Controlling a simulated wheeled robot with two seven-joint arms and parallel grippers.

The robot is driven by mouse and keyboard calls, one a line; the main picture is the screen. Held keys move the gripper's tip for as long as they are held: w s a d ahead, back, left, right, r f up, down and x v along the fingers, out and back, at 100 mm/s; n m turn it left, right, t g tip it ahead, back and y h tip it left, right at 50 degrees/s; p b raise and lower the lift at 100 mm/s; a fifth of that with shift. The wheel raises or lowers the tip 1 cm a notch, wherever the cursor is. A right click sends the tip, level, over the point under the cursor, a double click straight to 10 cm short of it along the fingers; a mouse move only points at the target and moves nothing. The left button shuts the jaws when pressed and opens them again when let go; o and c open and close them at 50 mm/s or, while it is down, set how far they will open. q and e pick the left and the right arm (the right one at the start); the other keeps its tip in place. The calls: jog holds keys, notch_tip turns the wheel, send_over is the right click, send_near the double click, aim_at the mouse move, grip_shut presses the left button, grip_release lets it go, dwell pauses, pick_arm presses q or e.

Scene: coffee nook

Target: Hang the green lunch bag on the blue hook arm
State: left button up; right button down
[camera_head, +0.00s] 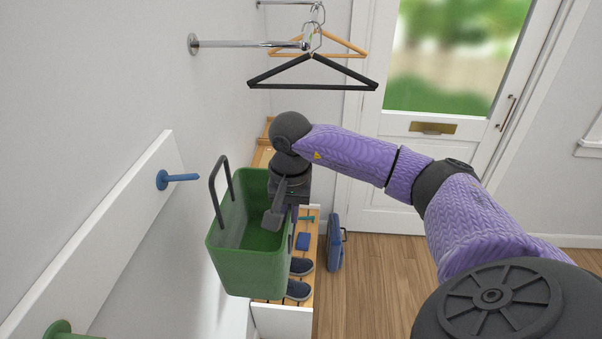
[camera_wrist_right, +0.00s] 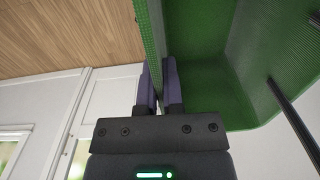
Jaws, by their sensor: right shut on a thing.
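The green lunch bag (camera_head: 236,265) is an open-topped box with a dark loop handle (camera_head: 215,189) standing up at its left side. My right gripper (camera_head: 285,217) is shut on the bag's right wall and holds the bag up near the white wall. In the right wrist view the gripper (camera_wrist_right: 160,88) has one finger on each side of the wall of the bag (camera_wrist_right: 232,62). The blue hook arm (camera_head: 178,179) sticks out from a white rail, to the left of the handle and apart from it. My left gripper is not in view.
A green hook (camera_head: 68,331) is lower on the white rail (camera_head: 95,256). Below the bag, a wooden shelf (camera_head: 313,226) holds dark shoes (camera_head: 299,278). A blue bag (camera_head: 335,243) stands on the floor beside it. Hangers (camera_head: 312,72) hang from a metal rod at the back.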

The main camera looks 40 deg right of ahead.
jog(key=w+a+f+b, duration=0.1)
jog(key=w+a+b, duration=0.1)
jog(key=w+a, duration=0.3)
jog(key=shift+w+a+f, duration=0.25)
jog(key=shift+w+f, duration=0.1)
jog(key=shift+w, duration=0.35)
dwell(0.6)
